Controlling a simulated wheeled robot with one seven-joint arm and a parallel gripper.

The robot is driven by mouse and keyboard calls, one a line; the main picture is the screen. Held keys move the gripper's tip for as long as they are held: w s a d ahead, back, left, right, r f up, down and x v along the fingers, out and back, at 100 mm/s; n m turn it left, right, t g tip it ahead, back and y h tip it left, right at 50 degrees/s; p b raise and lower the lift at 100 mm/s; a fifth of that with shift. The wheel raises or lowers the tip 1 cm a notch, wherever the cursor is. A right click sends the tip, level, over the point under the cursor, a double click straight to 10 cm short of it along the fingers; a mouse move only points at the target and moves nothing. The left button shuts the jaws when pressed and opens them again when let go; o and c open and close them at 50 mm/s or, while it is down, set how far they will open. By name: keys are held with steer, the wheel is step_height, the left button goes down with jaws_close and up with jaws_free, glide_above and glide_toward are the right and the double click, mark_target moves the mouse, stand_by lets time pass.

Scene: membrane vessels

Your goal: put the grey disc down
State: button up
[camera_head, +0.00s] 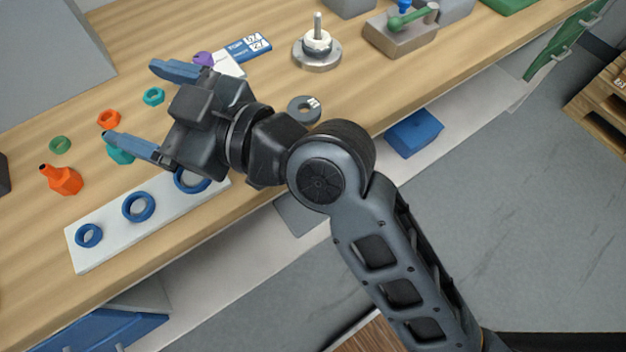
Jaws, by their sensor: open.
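A grey disc (299,107) with a centre hole and a small white label lies flat on the wooden table, near its front edge. My arm's wrist is close beside it and may hide part of it. My gripper (132,103) is to the left of the disc, with its two blue-tipped fingers spread wide and pointing left.
A metal base with an upright threaded rod (318,40) stands behind the disc. A white board (110,232) with blue rings lies at the front left. Orange, green and teal fittings, including an orange bottle-shaped piece (65,181), lie left. A grey-brown block (398,38) stands back right.

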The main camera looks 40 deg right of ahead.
steer(key=s+d+f+m+h, duration=0.1)
steer(key=s+f+m, duration=0.1)
steer(key=s+d+f+m+h, duration=0.2)
steer(key=s+d+f+m+t+h, duration=0.1)
steer(key=s+d+f+m, duration=0.1)
steer(key=s, duration=0.1)
steer(key=shift+s+d+f, duration=0.1)
steer(key=shift+d+f, duration=0.05)
steer(key=shift+f, duration=0.25)
steer(key=s+d+f+m+h, duration=0.1)
steer(key=s+d+h, duration=0.1)
steer(key=s+d, duration=0.3)
steer(key=s+d+f+m+h, duration=0.1)
steer(key=s+d, duration=0.4)
steer(key=s, duration=0.6)
steer(key=s+d+g+h, duration=0.1)
steer(key=s+d+h, duration=0.1)
steer(key=s+d, duration=0.3)
steer(key=s, duration=0.3)
steer(key=shift+s+f+m+h, duration=0.3)
steer(key=shift+s+f+m, duration=0.05)
steer(key=shift+f+m, duration=0.05)
